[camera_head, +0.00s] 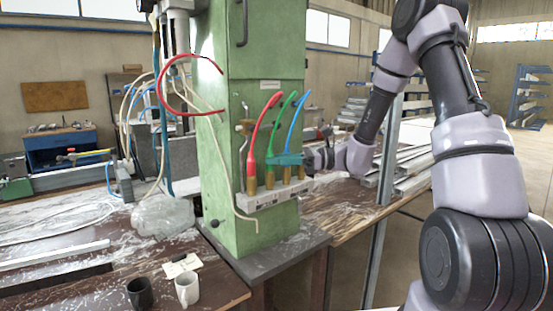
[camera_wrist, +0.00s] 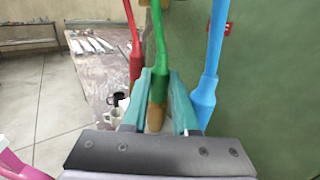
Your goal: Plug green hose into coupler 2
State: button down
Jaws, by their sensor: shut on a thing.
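The green hose (camera_head: 277,122) arcs up in front of the green machine column, its lower end between my teal fingers. In the wrist view the green hose (camera_wrist: 160,38) runs down between the fingertips to a brass-coloured end. My gripper (camera_head: 288,160) is shut on it; it also shows in the wrist view (camera_wrist: 158,84). A pale rack (camera_head: 272,198) on the column carries a row of brass couplers below the hoses. Its labels are too small to read, so I cannot tell which is coupler 2. Whether the hose end touches a coupler is hidden.
The red hose (camera_head: 258,125) and blue hose (camera_head: 296,122) stand close on either side of the green one. The green column (camera_head: 225,160) is just behind. A white mug (camera_head: 187,288) and black mug (camera_head: 140,292) stand on the bench at lower left.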

jog(key=c, duration=0.6)
grip_release()
jog(key=shift+d, duration=0.1)
jog(key=d, duration=0.8)
jog(key=shift+s+d, duration=0.15)
jog(key=shift+d, duration=0.25)
jog(key=shift+r, duration=0.1)
dwell(0.4)
